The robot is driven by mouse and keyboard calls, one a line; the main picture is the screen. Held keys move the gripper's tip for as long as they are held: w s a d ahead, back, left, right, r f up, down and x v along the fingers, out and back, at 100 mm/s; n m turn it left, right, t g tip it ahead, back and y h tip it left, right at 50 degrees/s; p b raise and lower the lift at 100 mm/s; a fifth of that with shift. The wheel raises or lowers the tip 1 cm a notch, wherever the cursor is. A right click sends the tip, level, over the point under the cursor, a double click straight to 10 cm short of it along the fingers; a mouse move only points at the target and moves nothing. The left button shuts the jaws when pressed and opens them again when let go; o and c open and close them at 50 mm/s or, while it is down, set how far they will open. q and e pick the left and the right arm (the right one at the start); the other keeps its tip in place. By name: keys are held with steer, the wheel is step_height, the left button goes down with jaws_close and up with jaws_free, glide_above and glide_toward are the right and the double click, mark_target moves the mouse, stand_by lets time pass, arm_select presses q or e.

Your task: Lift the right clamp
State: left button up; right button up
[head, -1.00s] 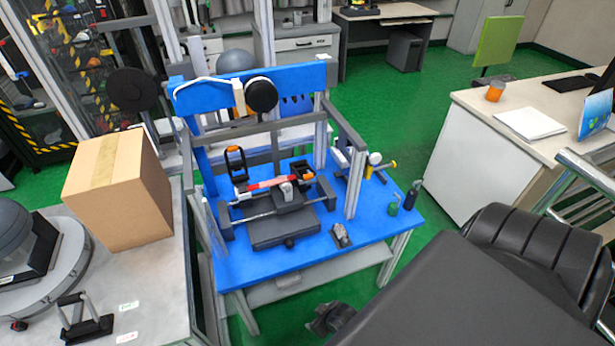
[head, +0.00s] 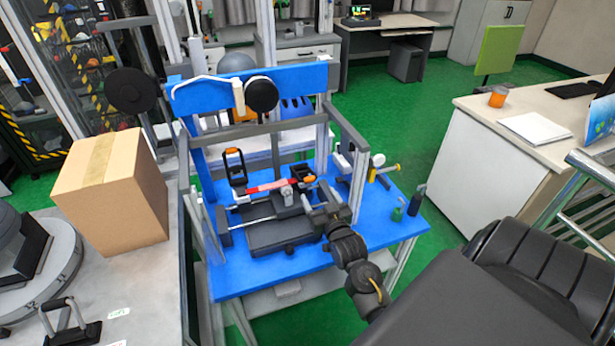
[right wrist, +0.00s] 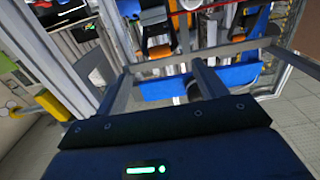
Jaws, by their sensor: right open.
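The left clamp (head: 235,168), black with an orange top, stands upright at the bar's left end. My right gripper (head: 322,203) is open, just in front and to the right of the right clamp, above the blue table (head: 370,228). I cannot tell whether it touches anything. My left gripper is out of view.
A grey frame post (head: 358,180) rises close to the right of my right gripper. A blue crossbeam (head: 215,96) with a black disc spans the tower above. A cardboard box (head: 105,200) stands left. A green bottle (head: 397,212) stands at the table's right edge.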

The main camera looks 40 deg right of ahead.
mark_target(310, 181)
steer(key=p+x, duration=0.1)
steer(key=x, duration=0.9)
steer(key=shift+w+d, duration=0.15)
steer(key=shift+w, duration=0.2)
